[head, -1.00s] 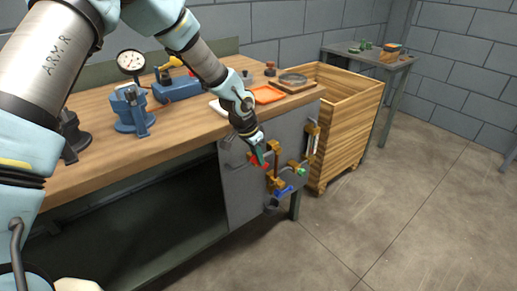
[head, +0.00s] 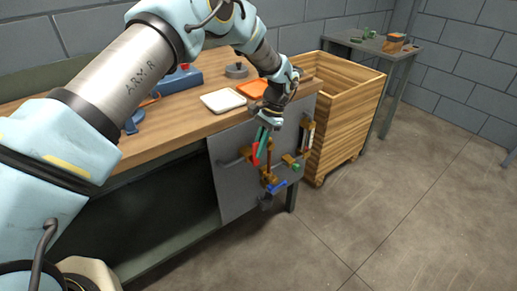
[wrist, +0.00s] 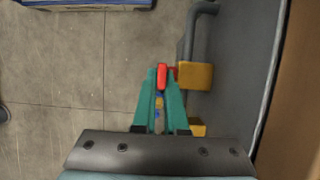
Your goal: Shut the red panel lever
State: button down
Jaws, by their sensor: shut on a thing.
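The red panel lever (head: 256,153) is on the grey panel (head: 229,186) at the front of the workbench. In the head view it stands roughly upright, partly hidden by my gripper (head: 263,140). In the wrist view the red lever (wrist: 162,77) lies between the teal fingertips of my gripper (wrist: 162,80), and my gripper is shut on it. A short red stem joins the lever to a yellow block (wrist: 195,75) on its right.
A green lever (head: 289,160) and a blue lever (head: 277,187) are close by on the same panel. A grey pipe (wrist: 190,35) runs beside the yellow block. A wooden crate (head: 345,115) stands right of the bench. Floor in front is clear.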

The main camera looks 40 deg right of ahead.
jog(key=shift+d+f, duration=0.1)
dwell(0.4)
jog(key=c, duration=1.2)
grip_release()
jog(key=shift+c, duration=0.2)
jog(key=b+v, duration=0.2)
jog(key=v, duration=0.9)
jog(key=shift+s+d+f, duration=0.1)
jog(key=shift+f, duration=0.05)
